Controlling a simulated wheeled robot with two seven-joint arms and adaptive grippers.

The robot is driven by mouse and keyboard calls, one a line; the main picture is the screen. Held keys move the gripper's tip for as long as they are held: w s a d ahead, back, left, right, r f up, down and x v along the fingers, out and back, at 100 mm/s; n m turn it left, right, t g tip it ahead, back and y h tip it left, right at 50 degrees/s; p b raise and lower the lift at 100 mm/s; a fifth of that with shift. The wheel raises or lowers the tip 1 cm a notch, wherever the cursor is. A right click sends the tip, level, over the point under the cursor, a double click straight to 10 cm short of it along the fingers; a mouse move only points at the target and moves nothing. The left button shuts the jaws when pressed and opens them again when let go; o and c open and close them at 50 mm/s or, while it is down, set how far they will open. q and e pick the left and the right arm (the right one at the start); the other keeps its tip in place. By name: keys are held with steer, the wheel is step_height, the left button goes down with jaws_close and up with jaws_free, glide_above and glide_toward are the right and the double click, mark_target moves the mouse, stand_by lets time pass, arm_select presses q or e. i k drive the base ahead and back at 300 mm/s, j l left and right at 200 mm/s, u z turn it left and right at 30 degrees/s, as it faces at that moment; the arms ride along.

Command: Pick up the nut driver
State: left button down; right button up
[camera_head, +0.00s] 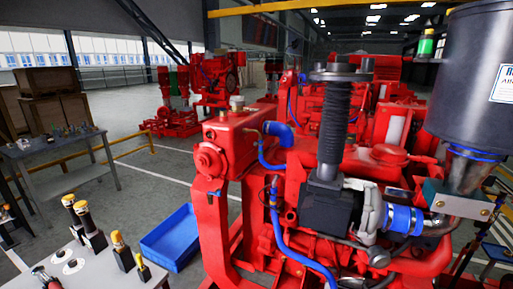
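Several upright tools with yellow-and-black handles stand at the lower left on a light table (100,277). Two taller ones, a left one (74,212) and a right one (91,228), stand side by side near the table's far edge. Two shorter ones, one (122,251) and another (143,268), stand nearer the table's right edge. I cannot tell which of them is the nut driver. A tool with red and black parts (44,278) lies at the lower left edge of the view, partly cut off. Neither of my grippers is visible.
A blue bin (171,238) sits on the floor right of the table. A large red engine (234,150) with blue hoses and a black canister (480,80) fills the middle and right. A grey side table (58,150) stands at the left. Grey floor lies between.

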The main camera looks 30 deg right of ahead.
mark_target(118, 242)
steer(key=i+j+z, duration=0.2)
steer(key=z, duration=0.15)
steer(key=i+j+z, duration=0.15)
steer(key=j+z, duration=0.2)
steer(key=j, duration=0.15)
